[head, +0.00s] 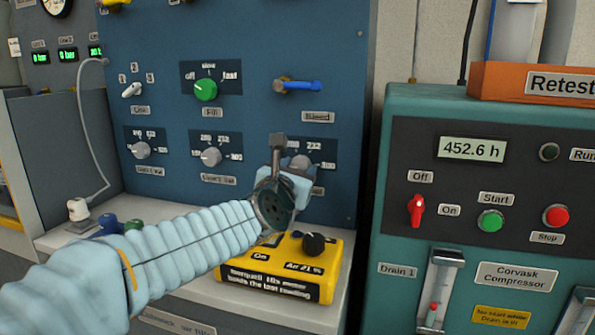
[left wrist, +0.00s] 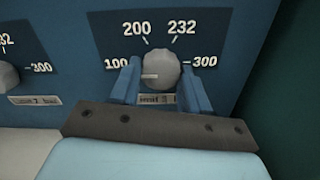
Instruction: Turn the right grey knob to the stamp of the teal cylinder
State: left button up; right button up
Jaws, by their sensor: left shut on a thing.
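The right grey knob (head: 300,161) is on the blue panel, partly hidden behind my left gripper (head: 286,182) in the head view. In the left wrist view the knob (left wrist: 163,66) sits between the two blue fingers of my left gripper (left wrist: 162,82), which is shut on it. Its dial reads 100, 200, 232 and 300. A white mark on the knob points left, near the 100 side. A dark blue object (head: 106,224) and a green one (head: 133,224) stand on the bench at left; I cannot make out a teal cylinder or its stamp. My right gripper is not in view.
Two other grey knobs, left (head: 141,150) and middle (head: 211,156), are on the panel. A green knob (head: 206,90) and a blue lever (head: 300,86) are above. A yellow meter (head: 320,262) stands below my gripper. A teal compressor (head: 400,200) stands at right.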

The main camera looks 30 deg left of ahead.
pick_arm(q)
jog(key=m, duration=0.5)
jog(key=shift+m, duration=0.3)
jog(key=m+p, duration=0.1)
jog(key=m, duration=0.5)
jog(key=shift+r, duration=0.1)
jog(key=m+p, duration=0.2)
jog(key=m, duration=0.3)
jog(key=shift+m, duration=0.4)
jog(key=m+p, duration=0.1)
jog(key=m, duration=0.2)
jog(key=shift+r, duration=0.1)
jog(key=shift+m+p, duration=0.35)
jog(key=shift+m, duration=1.15)
jog(key=o, duration=1.1)
jog(key=shift+c, duration=0.2)
